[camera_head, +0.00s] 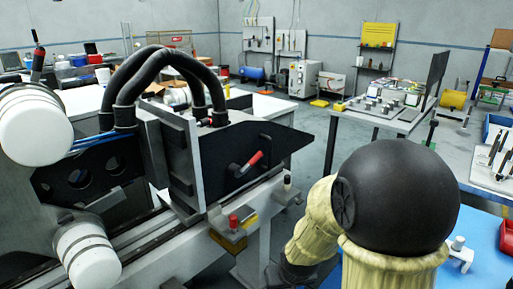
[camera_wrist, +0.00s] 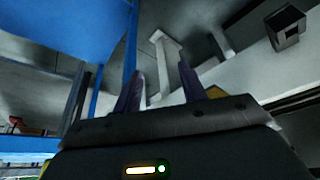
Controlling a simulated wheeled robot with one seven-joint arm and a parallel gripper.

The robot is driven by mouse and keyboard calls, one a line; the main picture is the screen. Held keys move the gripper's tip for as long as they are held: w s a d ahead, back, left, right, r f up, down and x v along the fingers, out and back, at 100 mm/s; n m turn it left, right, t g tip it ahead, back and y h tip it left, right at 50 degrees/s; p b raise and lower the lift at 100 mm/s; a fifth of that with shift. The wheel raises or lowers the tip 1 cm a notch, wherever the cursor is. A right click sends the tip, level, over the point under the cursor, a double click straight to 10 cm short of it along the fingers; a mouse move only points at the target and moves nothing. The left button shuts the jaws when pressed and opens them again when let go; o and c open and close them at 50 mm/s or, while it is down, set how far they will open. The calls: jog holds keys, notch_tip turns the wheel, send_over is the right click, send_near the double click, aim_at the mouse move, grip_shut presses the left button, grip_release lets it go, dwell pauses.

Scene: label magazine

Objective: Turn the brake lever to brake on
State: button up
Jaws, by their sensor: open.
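A lever with a red handle (camera_head: 252,161) sits on the dark side panel (camera_head: 272,140) of the machine in the head view, its handle slanting up to the right. I take it for the brake lever; no brake marking is readable. My gripper (camera_wrist: 160,70) shows in the wrist view with its two dark fingers apart and nothing between them. It is not touching the lever, which is not recognisable in the wrist view. In the head view my gripper's fingers cannot be made out; my arm fills the lower right.
A red knob (camera_head: 233,221) stands on the machine's rail in front of the panel. A blue-topped table (camera_head: 485,260) is at the lower right; a blue surface (camera_wrist: 65,30) also shows in the wrist view. A workbench (camera_head: 375,117) with small parts stands behind. Open floor lies between.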

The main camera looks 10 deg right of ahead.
aim_at(257, 159)
jog(key=w+a+r+m+t+y+p, duration=0.1)
jog(key=w+r+m+t+y+p, duration=0.45)
jog(key=w+p, duration=1)
notch_tip(257, 159, up, 13)
jog(key=w+d+m+t+h+p, duration=0.1)
jog(key=m+t+p, duration=0.4)
jog(key=p, duration=0.8)
jog(key=d+t+h, duration=0.1)
jog(key=t, duration=0.2)
jog(key=shift+w+d+f+h, duration=0.2)
jog(key=shift+w+d+h, duration=0.1)
jog(key=shift+d+h, duration=0.1)
jog(key=shift+m, duration=0.25)
jog(key=w+a+p, duration=0.1)
jog(key=w, duration=0.4)
jog(key=w+a+p, duration=0.1)
jog(key=w+p, duration=0.1)
jog(key=w, duration=0.4)
jog(key=w+p, duration=0.2)
jog(key=w, duration=0.4)
jog(key=shift+w+a, duration=0.1)
jog(key=shift+a, duration=0.3)
jog(key=shift+c, duration=0.3)
